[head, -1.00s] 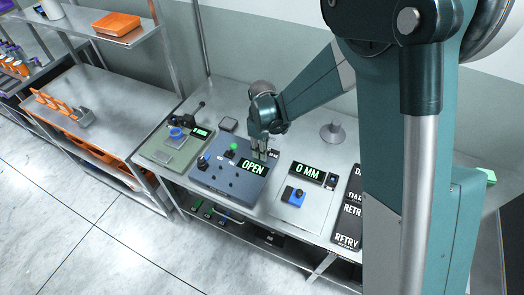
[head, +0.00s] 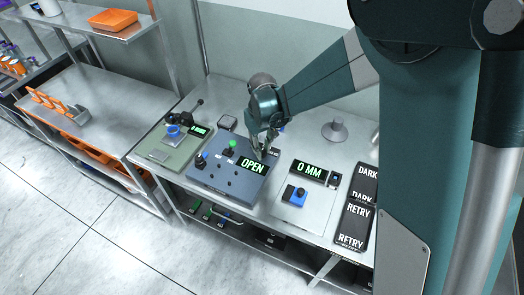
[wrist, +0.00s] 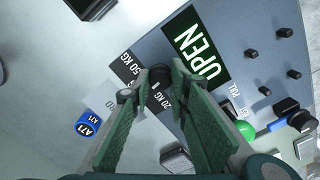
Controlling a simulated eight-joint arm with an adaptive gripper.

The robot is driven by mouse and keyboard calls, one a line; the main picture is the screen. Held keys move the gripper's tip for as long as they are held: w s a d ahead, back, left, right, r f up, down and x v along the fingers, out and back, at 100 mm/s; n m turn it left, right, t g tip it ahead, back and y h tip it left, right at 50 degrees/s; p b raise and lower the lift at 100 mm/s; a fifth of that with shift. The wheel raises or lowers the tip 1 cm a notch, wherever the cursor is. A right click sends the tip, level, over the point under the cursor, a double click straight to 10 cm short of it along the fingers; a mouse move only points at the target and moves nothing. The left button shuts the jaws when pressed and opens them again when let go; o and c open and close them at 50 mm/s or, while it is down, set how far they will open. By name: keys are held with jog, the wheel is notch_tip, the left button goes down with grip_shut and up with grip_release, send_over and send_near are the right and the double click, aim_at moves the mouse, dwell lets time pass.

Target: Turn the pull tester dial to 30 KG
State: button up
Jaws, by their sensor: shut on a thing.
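The pull tester (head: 213,174) is a blue-grey panel on the bench. Its display (head: 252,166) reads OPEN in green and also shows in the wrist view (wrist: 196,45). Its dial, a small dark round knob (wrist: 160,74), sits at the panel's edge beside white-on-black labels (wrist: 135,70) including 50 KG and 20 KG. Other labels are partly hidden by my fingers, and I cannot tell which mark the dial points to. My gripper (head: 262,154) is low over the panel's back right. In the wrist view its green fingers (wrist: 157,88) are shut on the dial.
A green button (head: 231,142) and several small black knobs stand on the panel. A pale unit with a 0 MM display (head: 308,170) is to the right, a green-grey device (head: 172,150) to the left. Dark RETRY plates (head: 354,226) lie further right.

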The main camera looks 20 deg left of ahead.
jog(key=shift+m, duration=0.6)
jog(key=o, duration=0.9)
jog(key=shift+r, duration=0.1)
notch_tip(320, 180, up, 12)
dwell(0.5)
jog(key=shift+d, duration=0.1)
dwell(0.4)
